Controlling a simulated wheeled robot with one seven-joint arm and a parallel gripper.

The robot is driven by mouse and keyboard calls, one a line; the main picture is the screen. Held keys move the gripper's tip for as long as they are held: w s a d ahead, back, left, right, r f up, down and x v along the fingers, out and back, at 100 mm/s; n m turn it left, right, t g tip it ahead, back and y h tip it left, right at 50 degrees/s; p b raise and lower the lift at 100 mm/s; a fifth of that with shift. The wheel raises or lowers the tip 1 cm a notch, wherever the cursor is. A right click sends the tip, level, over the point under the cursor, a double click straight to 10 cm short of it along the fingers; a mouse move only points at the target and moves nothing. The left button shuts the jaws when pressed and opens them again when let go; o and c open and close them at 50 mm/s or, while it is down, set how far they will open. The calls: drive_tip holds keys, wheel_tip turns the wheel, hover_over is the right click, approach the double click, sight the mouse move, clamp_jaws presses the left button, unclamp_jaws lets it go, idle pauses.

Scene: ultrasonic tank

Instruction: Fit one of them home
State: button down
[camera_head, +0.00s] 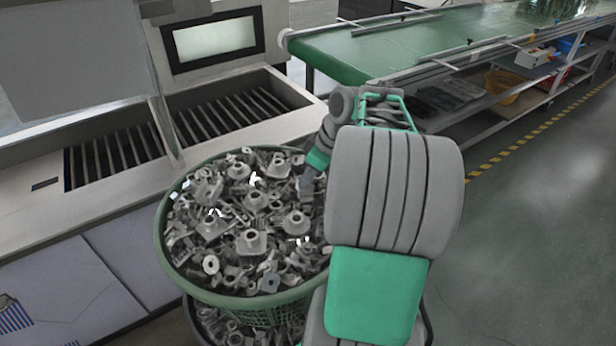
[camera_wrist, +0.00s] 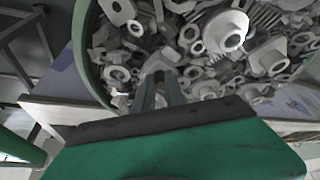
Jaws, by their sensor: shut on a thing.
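Many grey metal parts (camera_head: 252,242) of mixed shapes, such as flanged bushes, rings and brackets, fill a green round basket (camera_head: 165,262). They also fill much of the wrist view (camera_wrist: 222,32). My gripper (camera_head: 308,183) reaches down into the right side of the basket, among the parts. In the wrist view its two fingers (camera_wrist: 160,92) are close together and shut on a grey metal part (camera_wrist: 158,62), whose shape is mostly hidden. The ultrasonic tank (camera_head: 205,148) stands behind and left of the basket, with two slatted bays (camera_head: 115,158) (camera_head: 228,112) that look empty.
A divider panel (camera_head: 165,125) stands between the two bays, and a grey raised cover (camera_head: 75,55) is at upper left. A screen (camera_head: 215,38) is behind the tank. A green conveyor (camera_head: 370,45) with shelves is at back right. Floor at right is clear.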

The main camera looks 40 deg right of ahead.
drive_tip(key=shift+f, duration=0.15)
drive_tip(key=c, duration=1.3)
unclamp_jaws()
drive_tip(key=shift+s+f, duration=0.1)
drive_tip(key=v, duration=0.8)
drive_tip(key=shift+p, duration=0.4)
